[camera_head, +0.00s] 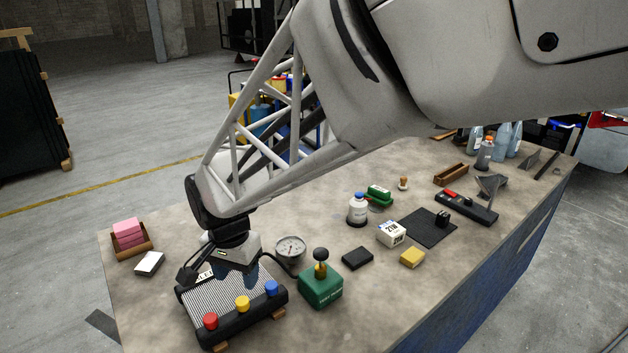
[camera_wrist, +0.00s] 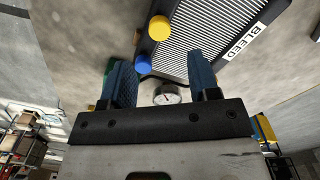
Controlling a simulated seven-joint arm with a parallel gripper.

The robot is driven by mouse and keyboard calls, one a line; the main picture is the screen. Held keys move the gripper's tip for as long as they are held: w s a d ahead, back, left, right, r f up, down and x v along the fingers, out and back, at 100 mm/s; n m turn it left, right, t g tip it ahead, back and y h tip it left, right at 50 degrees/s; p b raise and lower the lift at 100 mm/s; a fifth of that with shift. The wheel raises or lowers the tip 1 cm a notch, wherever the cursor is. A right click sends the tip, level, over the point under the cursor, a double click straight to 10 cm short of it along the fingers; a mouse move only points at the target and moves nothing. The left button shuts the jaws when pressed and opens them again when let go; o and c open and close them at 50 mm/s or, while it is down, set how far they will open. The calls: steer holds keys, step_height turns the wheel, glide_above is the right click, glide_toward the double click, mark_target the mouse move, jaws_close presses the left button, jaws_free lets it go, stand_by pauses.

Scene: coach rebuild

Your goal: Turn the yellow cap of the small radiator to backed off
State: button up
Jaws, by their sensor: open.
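The small radiator (camera_head: 229,308) lies at the near left of the table, a dark-framed block with ribbed fins. Red, yellow and blue caps stand along its front edge. The yellow cap (camera_head: 242,303) is in the middle, with the red cap (camera_head: 210,320) to its left and the blue cap (camera_head: 271,287) to its right. My gripper (camera_head: 236,274) is above the back part of the radiator, open and empty. In the wrist view the yellow cap (camera_wrist: 160,28) is beyond the blue fingers, and the blue cap (camera_wrist: 143,63) is nearer, between their tips. Neither finger visibly touches a cap.
A green box with a black knob (camera_head: 320,286) stands just right of the radiator, with a round gauge (camera_head: 290,250) behind it. A white "BLEED" label (camera_wrist: 241,42) is on the radiator. Pink blocks (camera_head: 127,233) sit at the far left. Bare tabletop lies left of the radiator.

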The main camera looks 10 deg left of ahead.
mark_target(242, 301)
steer(key=shift+f, duration=3.7)
steer(key=c, duration=0.9)
